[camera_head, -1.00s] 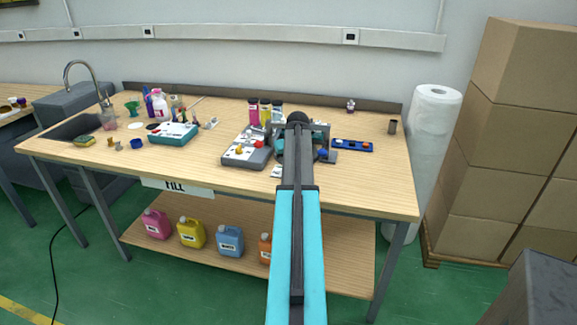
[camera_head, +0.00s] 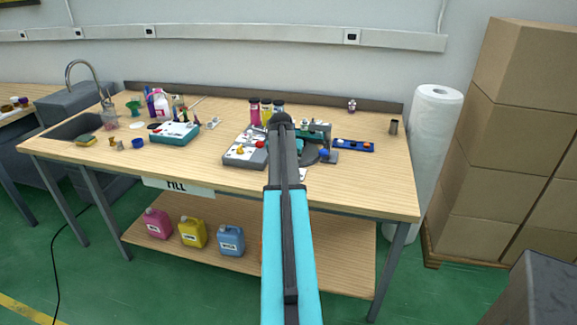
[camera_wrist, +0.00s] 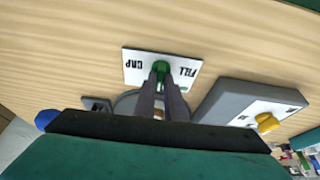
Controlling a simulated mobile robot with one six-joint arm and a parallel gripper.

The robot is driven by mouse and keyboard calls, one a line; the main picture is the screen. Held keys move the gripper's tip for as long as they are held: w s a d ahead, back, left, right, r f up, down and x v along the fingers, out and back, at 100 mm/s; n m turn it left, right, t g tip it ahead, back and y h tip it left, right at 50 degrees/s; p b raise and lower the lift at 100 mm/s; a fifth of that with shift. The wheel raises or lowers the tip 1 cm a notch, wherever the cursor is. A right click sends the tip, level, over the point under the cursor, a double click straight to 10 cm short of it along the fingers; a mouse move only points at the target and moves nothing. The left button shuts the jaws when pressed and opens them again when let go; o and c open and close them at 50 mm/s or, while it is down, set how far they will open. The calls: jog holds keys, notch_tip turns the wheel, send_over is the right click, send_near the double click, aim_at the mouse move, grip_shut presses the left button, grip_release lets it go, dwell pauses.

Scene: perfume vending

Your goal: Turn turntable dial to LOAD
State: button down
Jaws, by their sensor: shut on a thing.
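The turntable dial is a green knob (camera_wrist: 161,67) on a white label plate (camera_wrist: 136,71) in the wrist view. The plate reads CAP on the left and FILL on the right, both upside down; I see no LOAD label, and its near part is covered. My gripper (camera_wrist: 161,78) is shut on the green knob, one dark finger on each side. The round grey turntable (camera_wrist: 126,103) lies partly hidden behind the fingers. In the head view the turntable (camera_head: 311,155) shows right of my arm, which hides the dial and gripper.
A grey control box (camera_head: 243,154) with red and yellow knobs stands left of my arm; its yellow knob (camera_wrist: 267,122) shows in the wrist view. A blue tray (camera_head: 353,146) lies to the right. Bottles (camera_head: 254,110) stand behind. The front right tabletop is clear.

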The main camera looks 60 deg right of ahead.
dwell(0.4)
jog(key=c, duration=1.8)
grip_release()
jog(key=shift+b+v, duration=0.95)
jog(key=shift+v, duration=6)
jog(key=shift+w, duration=0.1)
